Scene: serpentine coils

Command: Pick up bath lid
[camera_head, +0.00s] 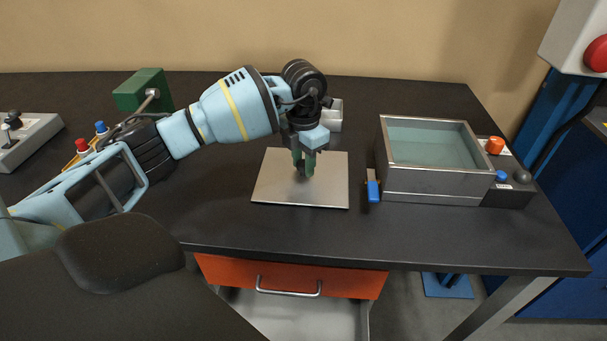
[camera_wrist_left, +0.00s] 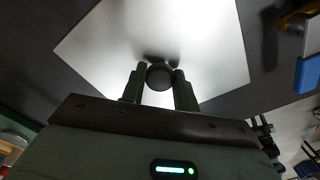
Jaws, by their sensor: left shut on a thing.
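The bath lid (camera_head: 328,185) is a flat, square, silvery plate lying on the dark table left of the bath; it also shows in the left wrist view (camera_wrist_left: 195,40). A round dark knob (camera_wrist_left: 160,76) stands at its middle. My left gripper (camera_head: 304,168) points down over the plate and is shut on the knob, with one finger on each side of it in the left wrist view (camera_wrist_left: 159,82). The open bath (camera_head: 430,185) is a steel box holding pale liquid. I cannot tell whether the lid is clear of the table. My right gripper is not in view.
A blue-handled part (camera_head: 373,191) is beside the bath's left wall, and a control box (camera_head: 508,190) with knobs is at its right. A small light block (camera_head: 333,115) stands behind the lid. A green block (camera_head: 143,90) and a grey control box (camera_head: 28,138) are at the left.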

